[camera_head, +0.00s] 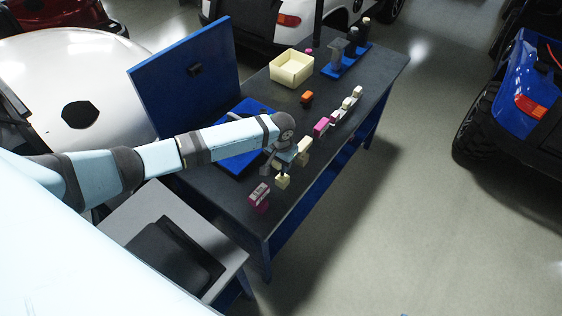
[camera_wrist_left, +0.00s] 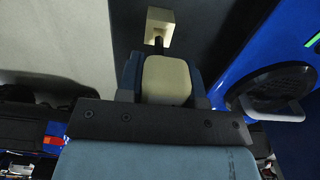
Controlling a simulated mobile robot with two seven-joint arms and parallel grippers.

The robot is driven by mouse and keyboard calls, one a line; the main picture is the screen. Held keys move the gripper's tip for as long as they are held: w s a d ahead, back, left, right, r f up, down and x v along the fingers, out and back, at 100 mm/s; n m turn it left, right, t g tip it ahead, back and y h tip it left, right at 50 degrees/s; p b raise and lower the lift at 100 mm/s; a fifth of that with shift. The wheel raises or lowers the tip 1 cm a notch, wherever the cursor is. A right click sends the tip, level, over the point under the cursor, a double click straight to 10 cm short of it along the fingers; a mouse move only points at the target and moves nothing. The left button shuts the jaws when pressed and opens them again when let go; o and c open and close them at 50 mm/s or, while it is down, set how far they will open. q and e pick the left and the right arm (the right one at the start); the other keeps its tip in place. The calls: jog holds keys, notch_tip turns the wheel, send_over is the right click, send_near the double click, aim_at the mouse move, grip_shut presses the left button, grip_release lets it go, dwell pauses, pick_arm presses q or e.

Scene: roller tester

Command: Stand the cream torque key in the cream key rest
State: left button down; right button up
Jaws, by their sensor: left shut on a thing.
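My left gripper (camera_head: 284,157) is over the near part of the dark bench. In the left wrist view it is shut on the cream torque key (camera_wrist_left: 166,80), whose cream head sits between the fingers. A dark shaft runs from the head toward a cream block (camera_wrist_left: 160,28), which looks like the cream key rest. In the head view this cream rest (camera_head: 282,182) shows just below the gripper. The shaft's end meets the block's outline; I cannot tell whether it is inside, above or touching. The gripper hides most of the key in the head view. My right gripper is not in view.
A magenta piece (camera_head: 260,194) stands nearer on the dark bench (camera_head: 236,206). Beyond the gripper stand a cream piece (camera_head: 304,150), a magenta piece (camera_head: 321,127) and several cream pieces along the edge. A cream box (camera_head: 291,69) and blue panel (camera_head: 190,72) are farther back.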

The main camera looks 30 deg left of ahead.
pick_arm(q)
jog(key=shift+f, duration=0.25)
jog(key=shift+f+b, duration=1.1)
jog(key=shift+f, duration=1.15)
jog(key=c, duration=0.7)
grip_release()
notch_tip(320, 180, up, 14)
jog(key=shift+f+b, duration=0.1)
jog(key=shift+b, duration=0.55)
jog(key=s+d+f+m+t+h, duration=0.1)
jog(key=s+d+f+t+h, duration=0.35)
jog(key=s+d+f, duration=0.65)
jog(key=s+a+f+t+y, duration=0.1)
jog(key=s+t, duration=0.5)
jog(key=s, duration=0.9)
jog(key=shift+a, duration=0.65)
